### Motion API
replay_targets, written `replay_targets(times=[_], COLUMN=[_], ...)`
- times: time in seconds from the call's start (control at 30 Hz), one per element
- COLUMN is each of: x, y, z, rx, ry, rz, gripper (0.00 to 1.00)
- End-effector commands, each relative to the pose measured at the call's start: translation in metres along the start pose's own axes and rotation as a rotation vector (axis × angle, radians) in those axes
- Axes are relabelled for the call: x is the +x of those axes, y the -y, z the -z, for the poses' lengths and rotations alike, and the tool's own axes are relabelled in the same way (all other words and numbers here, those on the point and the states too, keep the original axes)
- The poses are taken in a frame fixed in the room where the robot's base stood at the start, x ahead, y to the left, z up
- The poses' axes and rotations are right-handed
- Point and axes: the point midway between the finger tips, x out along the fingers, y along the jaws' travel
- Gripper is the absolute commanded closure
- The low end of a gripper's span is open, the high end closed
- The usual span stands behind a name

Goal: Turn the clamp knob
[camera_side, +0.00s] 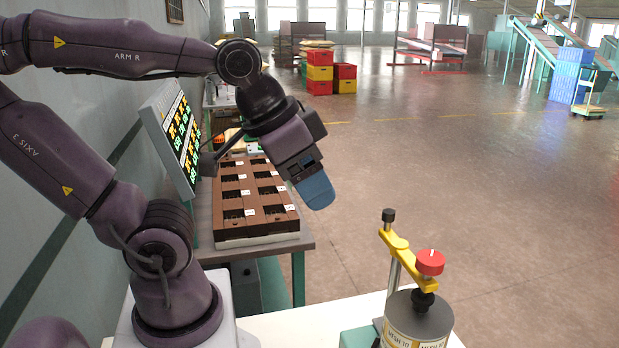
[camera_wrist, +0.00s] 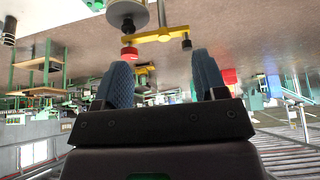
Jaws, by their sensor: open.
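The clamp knob (camera_side: 431,262) is a red round cap with a small white mark on top. It sits at the right end of a yellow clamp arm (camera_side: 401,249), above a dark grey drum (camera_side: 418,318) with labels. The knob also shows in the wrist view (camera_wrist: 130,53), near the top left, with the yellow arm beside it. My gripper (camera_side: 318,192) is up and to the left of the knob, apart from it and tilted down to the right. In the wrist view its two blue fingers (camera_wrist: 163,80) stand apart with nothing between them.
A brown compartment tray (camera_side: 228,214) and a lit display panel (camera_side: 178,135) stand at left. The space between my gripper and the knob looks clear.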

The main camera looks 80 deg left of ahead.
Motion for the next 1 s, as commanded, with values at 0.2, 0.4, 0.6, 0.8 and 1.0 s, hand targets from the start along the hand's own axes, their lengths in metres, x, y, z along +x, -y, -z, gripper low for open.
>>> replay_targets(times=[0.2,0.4,0.6,0.8,1.0], x=[0.0,0.0,0.012,0.026,0.043], y=[0.001,0.001,-0.006,-0.031,-0.067], z=[0.0,0.0,0.003,0.054,0.112], rx=[-0.003,-0.002,0.028,0.14,0.318], ry=[-0.001,0.0,0.062,0.198,0.364], rz=[0.002,0.002,-0.012,-0.044,-0.082], gripper=[0.35,0.35,0.35,0.35,0.35])
